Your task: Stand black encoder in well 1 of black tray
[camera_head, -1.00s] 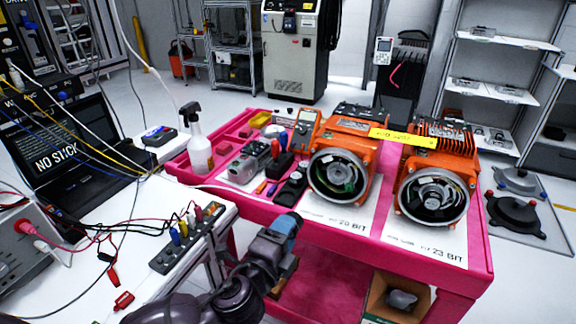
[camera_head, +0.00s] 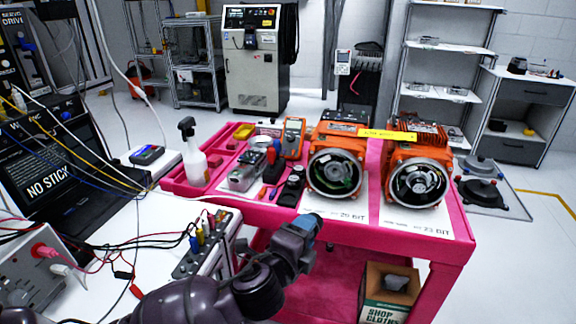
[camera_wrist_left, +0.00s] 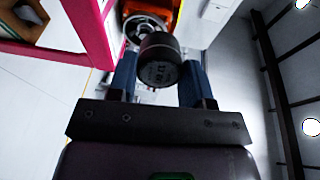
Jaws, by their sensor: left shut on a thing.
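The black encoder (camera_wrist_left: 158,60) is a short dark cylinder with faint markings on its face, seen in the left wrist view. It sits between the two blue fingers of my left gripper (camera_wrist_left: 157,82), which is shut on it. In the head view my left gripper (camera_head: 308,224) is in front of the pink cart's near edge; the encoder is not distinguishable there. I cannot pick out a black tray or its well 1 in any view. My right gripper is not in view.
The pink cart (camera_head: 330,234) carries two orange motors (camera_head: 338,165) (camera_head: 418,178), a spray bottle (camera_head: 192,155) and tools. A shop cloths box (camera_head: 388,290) is on its lower shelf. A white bench (camera_head: 150,225) with cables and a plug strip is at left.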

